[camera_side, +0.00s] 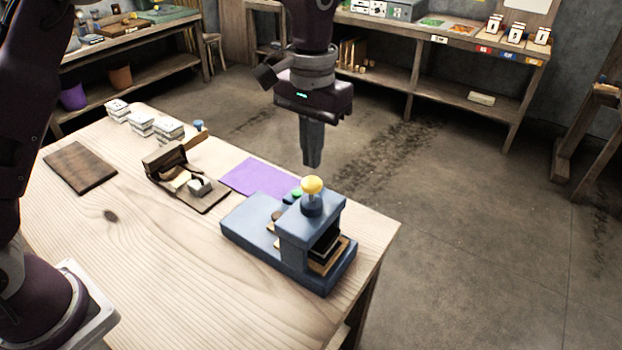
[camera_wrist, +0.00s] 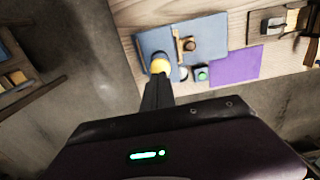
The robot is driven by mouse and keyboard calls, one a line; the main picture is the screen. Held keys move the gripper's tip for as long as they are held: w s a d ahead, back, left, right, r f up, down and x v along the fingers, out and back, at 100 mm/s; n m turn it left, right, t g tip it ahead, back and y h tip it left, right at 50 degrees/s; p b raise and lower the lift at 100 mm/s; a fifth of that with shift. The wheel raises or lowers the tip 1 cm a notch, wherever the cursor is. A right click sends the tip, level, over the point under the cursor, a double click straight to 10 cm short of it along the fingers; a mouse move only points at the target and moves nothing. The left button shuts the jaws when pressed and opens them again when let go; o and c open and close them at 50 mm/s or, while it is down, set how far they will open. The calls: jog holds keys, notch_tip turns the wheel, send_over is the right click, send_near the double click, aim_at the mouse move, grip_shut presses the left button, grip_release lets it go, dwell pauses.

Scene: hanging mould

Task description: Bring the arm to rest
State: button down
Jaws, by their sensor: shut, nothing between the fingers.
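My gripper (camera_side: 312,163) hangs in the air above the far right edge of the wooden table (camera_side: 180,255), fingers pointing down. Its fingers are together with nothing between them. It also shows in the wrist view (camera_wrist: 157,85), where its fingertips overlap the picture just below the yellow knob.
A purple mat (camera_side: 255,177) lies beside the device. An open brown box (camera_side: 165,160), a dark board (camera_side: 80,168) and several white blocks (camera_side: 140,124) stand on the table. Shelves (camera_side: 440,60) line the back wall. Open floor (camera_side: 450,210) lies to the right.

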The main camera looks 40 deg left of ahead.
jog(key=shift+r, duration=1.45)
jog(key=s+a+r+t, duration=0.2)
jog(key=s+a+r, duration=0.25)
jog(key=s, duration=0.25)
jog(key=s+a+r+t, duration=0.1)
jog(key=s+a+r, duration=0.35)
jog(key=s, duration=0.25)
jog(key=s+a+f+t, duration=0.1)
jog(key=s+f, duration=0.1)
jog(key=s, duration=0.4)
jog(key=s+a+f+t, duration=0.1)
jog(key=s+a+f, duration=0.1)
jog(key=s, duration=0.5)
jog(key=shift+s+a+f+t, duration=0.2)
jog(key=shift+f+t, duration=0.05)
jog(key=shift+t, duration=0.05)
